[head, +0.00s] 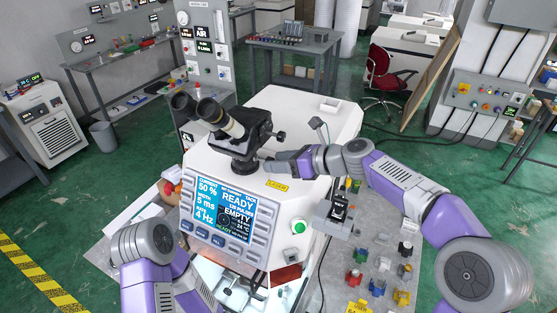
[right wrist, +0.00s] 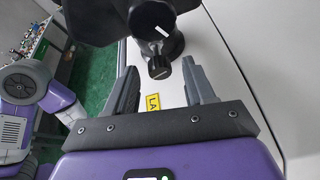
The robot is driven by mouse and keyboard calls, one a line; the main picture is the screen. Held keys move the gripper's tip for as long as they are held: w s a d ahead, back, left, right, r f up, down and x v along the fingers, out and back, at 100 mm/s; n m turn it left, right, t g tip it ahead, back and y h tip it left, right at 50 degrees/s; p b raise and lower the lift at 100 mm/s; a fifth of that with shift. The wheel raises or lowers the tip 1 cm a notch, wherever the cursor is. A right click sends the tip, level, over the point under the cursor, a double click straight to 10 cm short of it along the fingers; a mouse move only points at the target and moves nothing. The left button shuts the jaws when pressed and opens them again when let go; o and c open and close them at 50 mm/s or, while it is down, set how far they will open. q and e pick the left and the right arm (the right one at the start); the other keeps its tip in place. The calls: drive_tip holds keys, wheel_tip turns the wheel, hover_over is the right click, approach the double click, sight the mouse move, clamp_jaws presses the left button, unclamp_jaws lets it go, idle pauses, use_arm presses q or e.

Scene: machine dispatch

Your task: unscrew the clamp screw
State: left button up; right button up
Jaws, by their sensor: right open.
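A black microscope head (head: 232,130) with two eyepieces stands on top of the white machine. In the right wrist view, the clamp screw (right wrist: 159,66) is a small dark knob sticking out from the black round mount (right wrist: 160,42). My right gripper (head: 272,164) reaches in from the right, close to the foot of the microscope. In the right wrist view my right gripper (right wrist: 158,80) is open, with one finger on each side of the knob and visible gaps between. My left arm shows at the lower left; its gripper is not visible.
The white machine (head: 325,118) has a lit control panel (head: 222,207) and a yellow label (head: 277,184) on top. A thin stalk (head: 319,128) rises behind my right gripper. Several coloured small parts lie on the table (head: 335,275) at right.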

drive_tip(key=shift+w+a+f, duration=0.1)
drive_tip(key=shift+a+f, duration=0.05)
drive_tip(key=shift+a, duration=0.25)
clamp_jaws()
use_arm(q)
drive_tip(key=shift+f, duration=0.15)
wheel_tip(320, 180, down, 2)
drive_tip(key=b, duration=0.3)
drive_tip(key=shift+f, duration=0.25)
use_arm(e)
drive_tip(key=shift+f+n+t+h, duration=0.15)
drive_tip(key=shift+n+t+h, duration=0.15)
drive_tip(key=shift+n+t, duration=0.75)
use_arm(q)
drive_tip(key=shift+f+b, duration=1.7)
drive_tip(key=shift+f, duration=0.1)
use_arm(e)
drive_tip(key=shift+s+n+t, duration=0.25)
drive_tip(key=shift+n+t, duration=0.4)
drive_tip(key=shift+n, duration=0.7)
